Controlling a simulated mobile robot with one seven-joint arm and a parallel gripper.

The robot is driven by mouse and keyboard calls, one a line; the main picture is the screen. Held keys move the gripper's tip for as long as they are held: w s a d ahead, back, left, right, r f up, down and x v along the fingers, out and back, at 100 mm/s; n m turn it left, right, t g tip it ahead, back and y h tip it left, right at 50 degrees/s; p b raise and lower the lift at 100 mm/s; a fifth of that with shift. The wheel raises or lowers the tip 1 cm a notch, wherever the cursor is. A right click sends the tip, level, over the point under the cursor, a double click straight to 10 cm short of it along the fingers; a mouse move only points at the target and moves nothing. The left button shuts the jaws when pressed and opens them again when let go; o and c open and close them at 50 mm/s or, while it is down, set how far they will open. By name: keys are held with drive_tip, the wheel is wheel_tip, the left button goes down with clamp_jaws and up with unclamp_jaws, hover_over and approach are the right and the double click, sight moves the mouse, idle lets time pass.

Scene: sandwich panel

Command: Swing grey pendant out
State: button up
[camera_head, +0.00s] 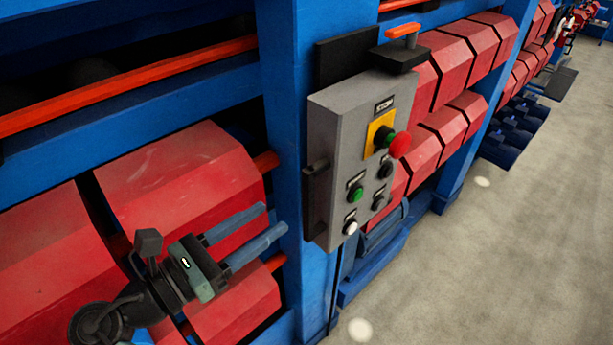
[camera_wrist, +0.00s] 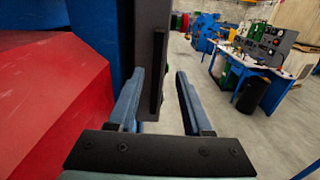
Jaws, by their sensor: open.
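The grey pendant (camera_head: 362,150) is a box on the blue frame post, with a red emergency-stop knob, a green button, a white button and black knobs on its front. A black handle (camera_head: 317,195) is on its left side. My gripper (camera_head: 273,220) is open and empty, left of the pendant, with its fingers pointing toward that side. In the wrist view the pendant's dark side (camera_wrist: 150,30) and the handle (camera_wrist: 157,75) show between the fingers' directions, ahead of the tips. I cannot tell the exact gap.
Red faceted rollers (camera_head: 185,175) lie behind and beneath my arm. The blue post (camera_head: 290,100) stands close to the fingers. An orange-handled black part (camera_head: 402,55) sits above the pendant. Open concrete floor (camera_head: 480,255) lies to the right. A workbench (camera_wrist: 262,68) is far off.

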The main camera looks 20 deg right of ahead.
sight(305, 193)
drive_tip(key=p+x, duration=0.2)
drive_tip(key=x, duration=0.7)
drive_tip(key=shift+w+d, duration=0.15)
drive_tip(key=shift+w+d+f, duration=0.2)
drive_tip(key=shift+w+d, duration=0.1)
drive_tip(key=shift+d, duration=0.05)
drive_tip(key=shift+s, duration=0.1)
clamp_jaws()
idle(0.7)
